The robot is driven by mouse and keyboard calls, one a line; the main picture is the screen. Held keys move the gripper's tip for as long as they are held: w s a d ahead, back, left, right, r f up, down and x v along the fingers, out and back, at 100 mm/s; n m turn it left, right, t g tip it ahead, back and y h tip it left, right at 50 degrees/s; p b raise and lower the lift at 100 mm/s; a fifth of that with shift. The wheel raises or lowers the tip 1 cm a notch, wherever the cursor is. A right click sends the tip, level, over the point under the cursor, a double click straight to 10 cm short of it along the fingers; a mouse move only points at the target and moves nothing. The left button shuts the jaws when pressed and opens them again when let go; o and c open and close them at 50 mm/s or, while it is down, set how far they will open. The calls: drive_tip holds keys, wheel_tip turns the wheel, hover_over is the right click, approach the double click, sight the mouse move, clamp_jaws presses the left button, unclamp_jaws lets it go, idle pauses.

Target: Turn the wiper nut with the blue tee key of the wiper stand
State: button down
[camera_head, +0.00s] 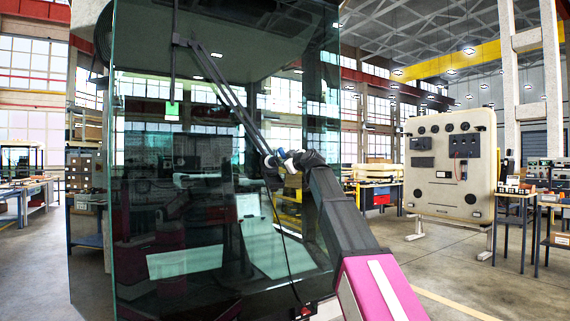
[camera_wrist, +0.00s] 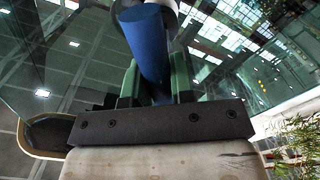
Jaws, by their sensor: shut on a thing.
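A blue key bar (camera_wrist: 147,45) stands between the two green-faced fingers of my gripper (camera_wrist: 155,82) in the wrist view. My gripper is shut on it. A white round part shows at the bar's far end. In the head view my gripper (camera_head: 285,160) is at the lower end of the black wiper arm (camera_head: 230,100), against the cab's glass front. A small blue and white piece shows there. The wiper nut cannot be made out; my gripper and arm cover that spot.
The glass cab (camera_head: 150,230) fills the left and middle of the head view. A thin black cable hangs down to a small red and black box (camera_head: 304,312). A beige panel (camera_head: 450,165) stands at the right, with workbenches beyond. The floor at right is open.

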drive_tip(key=v, duration=0.5)
idle(0.7)
drive_tip(key=d+f+m+t+h, duration=0.1)
drive_tip(key=d+f+m+h, duration=0.1)
drive_tip(key=d+f, duration=0.5)
drive_tip(key=d+f+m+t+h, duration=0.1)
drive_tip(key=d+f+h, duration=0.3)
drive_tip(key=f, duration=0.9)
drive_tip(key=d+f+m+t+h, duration=0.1)
drive_tip(key=d+f+m+h, duration=0.2)
drive_tip(key=d+f, duration=0.6)
drive_tip(key=shift+d+f+m+h, duration=0.4)
drive_tip(key=shift+f+h, duration=0.1)
drive_tip(key=shift+f, duration=0.05)
